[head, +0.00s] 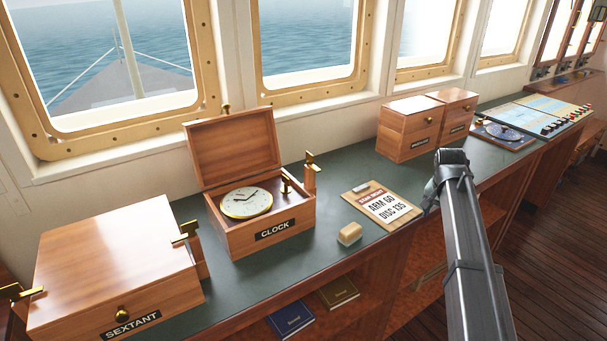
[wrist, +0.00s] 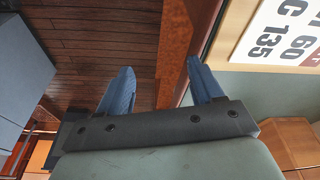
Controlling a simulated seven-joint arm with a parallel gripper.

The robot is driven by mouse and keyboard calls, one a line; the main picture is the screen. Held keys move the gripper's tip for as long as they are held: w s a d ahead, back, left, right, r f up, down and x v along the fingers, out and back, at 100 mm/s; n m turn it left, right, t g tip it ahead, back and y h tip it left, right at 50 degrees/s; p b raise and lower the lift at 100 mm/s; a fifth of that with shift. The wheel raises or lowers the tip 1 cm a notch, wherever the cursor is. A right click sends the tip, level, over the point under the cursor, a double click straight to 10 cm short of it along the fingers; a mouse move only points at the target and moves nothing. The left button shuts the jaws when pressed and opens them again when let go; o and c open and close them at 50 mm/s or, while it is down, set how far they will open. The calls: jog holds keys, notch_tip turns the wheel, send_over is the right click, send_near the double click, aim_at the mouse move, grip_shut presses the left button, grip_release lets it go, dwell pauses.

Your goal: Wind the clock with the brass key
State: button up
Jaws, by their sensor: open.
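The clock (head: 246,202) has a white dial in a brass rim and lies face up in an open wooden box (head: 258,243) labelled CLOCK. The lid (head: 233,150) stands up at the back. A small upright brass piece (head: 287,187), perhaps the brass key, is inside the box at the right of the dial; its shape is too small to be sure. My gripper (wrist: 160,85) is open and empty, its two blue fingers apart in the wrist view. In the head view it is at the counter's front edge, right of the clipboard, well right of the clock, and mostly hidden by my arm.
A clipboard (head: 384,205) and a small tan block (head: 349,234) lie right of the clock box. A closed SEXTANT box (head: 113,261) stands left. Two wooden boxes (head: 409,128) stand behind my gripper. Brass fittings (head: 310,159) rise beside the clock box. Green counter (head: 335,190) between is clear.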

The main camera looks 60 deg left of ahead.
jog(key=s+a+r, duration=0.5)
jog(key=a+r, duration=0.4)
notch_tip(320, 180, up, 14)
jog(key=m+g, duration=0.2)
jog(key=g, duration=0.1)
send_over(286, 183)
jog(key=shift+h, duration=0.3)
jog(key=f, duration=1.3)
jog(key=shift+w+a, duration=0.1)
jog(key=shift+a, duration=0.2)
jog(key=c, duration=1.1)
